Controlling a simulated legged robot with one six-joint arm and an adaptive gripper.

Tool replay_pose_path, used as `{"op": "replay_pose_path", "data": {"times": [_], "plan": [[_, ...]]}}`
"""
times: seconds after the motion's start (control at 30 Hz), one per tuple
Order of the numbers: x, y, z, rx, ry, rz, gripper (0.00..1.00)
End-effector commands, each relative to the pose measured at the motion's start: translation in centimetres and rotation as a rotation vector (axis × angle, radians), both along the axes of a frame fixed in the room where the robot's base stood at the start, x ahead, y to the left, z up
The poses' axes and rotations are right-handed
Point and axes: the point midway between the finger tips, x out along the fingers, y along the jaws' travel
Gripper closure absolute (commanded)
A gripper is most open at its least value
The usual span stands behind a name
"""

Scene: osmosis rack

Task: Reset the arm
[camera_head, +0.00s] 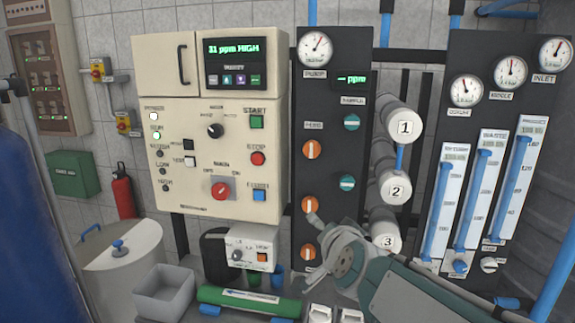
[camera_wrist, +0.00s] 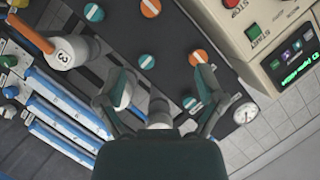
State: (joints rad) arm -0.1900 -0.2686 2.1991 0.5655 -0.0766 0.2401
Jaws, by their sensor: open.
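My gripper (camera_head: 314,246) is in front of the lower part of the dark valve panel (camera_head: 334,130) in the head view, with my arm reaching in from the lower right. In the wrist view my gripper (camera_wrist: 160,92) has its two fingers spread apart with nothing between them. Orange and teal valve knobs lie beyond the fingers, among them an orange knob (camera_wrist: 197,57) close to the right finger. Whether a finger touches the panel I cannot tell.
The cream control box (camera_head: 212,130) reads "31 ppm HIGH". White numbered cylinders (camera_head: 397,189) and flow meters (camera_head: 475,200) stand to the right. A grey bin (camera_head: 163,293), a green cylinder (camera_head: 250,301) and a small white box (camera_head: 250,246) sit low at the front.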

Motion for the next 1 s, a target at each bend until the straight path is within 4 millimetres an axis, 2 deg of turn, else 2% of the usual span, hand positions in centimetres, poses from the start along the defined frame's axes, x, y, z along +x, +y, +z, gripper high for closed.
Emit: {"op": "replay_pose_path", "data": {"times": [0.27,0.6,0.7,0.8,1.0], "plan": [[-8.5,-2.0,-4.0,-0.281,0.229,0.193,0.13],[-20.0,-6.6,-10.0,-0.598,0.572,0.345,0.13],[-22.2,-7.6,-11.1,-0.649,0.645,0.367,0.13],[-23.3,-8.1,-11.6,-0.673,0.684,0.376,0.13],[-23.5,-8.2,-11.8,-0.679,0.693,0.379,0.13]]}}
